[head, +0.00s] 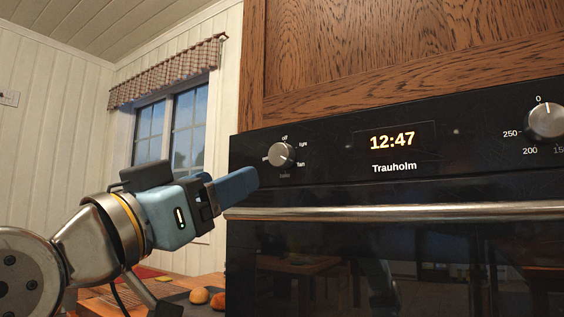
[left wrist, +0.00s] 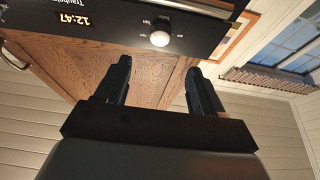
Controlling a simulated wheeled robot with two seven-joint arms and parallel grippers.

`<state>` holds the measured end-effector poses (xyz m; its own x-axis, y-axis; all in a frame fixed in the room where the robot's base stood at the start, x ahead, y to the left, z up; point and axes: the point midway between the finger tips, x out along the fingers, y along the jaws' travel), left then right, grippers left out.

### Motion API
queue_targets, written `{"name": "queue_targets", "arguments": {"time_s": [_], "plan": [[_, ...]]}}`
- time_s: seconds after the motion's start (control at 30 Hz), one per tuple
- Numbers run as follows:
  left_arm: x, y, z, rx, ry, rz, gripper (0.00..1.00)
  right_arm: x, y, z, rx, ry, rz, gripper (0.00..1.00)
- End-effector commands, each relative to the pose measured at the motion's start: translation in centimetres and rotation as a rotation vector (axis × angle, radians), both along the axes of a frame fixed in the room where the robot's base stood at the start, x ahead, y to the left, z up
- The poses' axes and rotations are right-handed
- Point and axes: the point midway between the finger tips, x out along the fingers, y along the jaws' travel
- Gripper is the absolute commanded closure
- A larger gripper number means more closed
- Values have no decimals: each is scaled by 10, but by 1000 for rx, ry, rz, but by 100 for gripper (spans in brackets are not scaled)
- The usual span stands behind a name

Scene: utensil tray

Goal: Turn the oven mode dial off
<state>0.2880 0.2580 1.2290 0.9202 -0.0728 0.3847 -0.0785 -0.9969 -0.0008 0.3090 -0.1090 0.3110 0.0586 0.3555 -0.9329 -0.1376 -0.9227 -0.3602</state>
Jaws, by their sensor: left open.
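The oven mode dial (head: 281,154) is a round silver knob on the left of the black oven panel, with "off" printed above it and other mode labels around it. I cannot tell clearly where its mark points. My left gripper (head: 254,180) is just below and left of the dial, its blue fingers pointing right toward the panel. In the left wrist view the gripper (left wrist: 158,66) is open and empty, its two dark fingers apart. The dial (left wrist: 160,38) shows there beyond the fingertips, roughly between them in picture width, with no contact visible. My right gripper is not in view.
The clock display (head: 393,141) reads 12:47. A second knob (head: 546,121), with temperature marks, is at the far right of the panel. The oven door handle (head: 400,211) runs below the panel. Round food items (head: 200,295) lie on the counter below my arm. Wooden cabinetry (head: 420,45) is above.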

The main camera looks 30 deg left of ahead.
Motion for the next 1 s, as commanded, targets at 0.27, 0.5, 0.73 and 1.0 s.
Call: {"name": "queue_targets", "arguments": {"time_s": [0.27,0.5,0.73,1.0], "plan": [[58,-3,26,-1,6,1,32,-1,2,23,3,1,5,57],[101,-7,44,-1,5,1,32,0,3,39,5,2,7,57],[118,-9,49,0,2,1,32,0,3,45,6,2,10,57],[119,-9,48,0,2,0,32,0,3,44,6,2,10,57]]}}
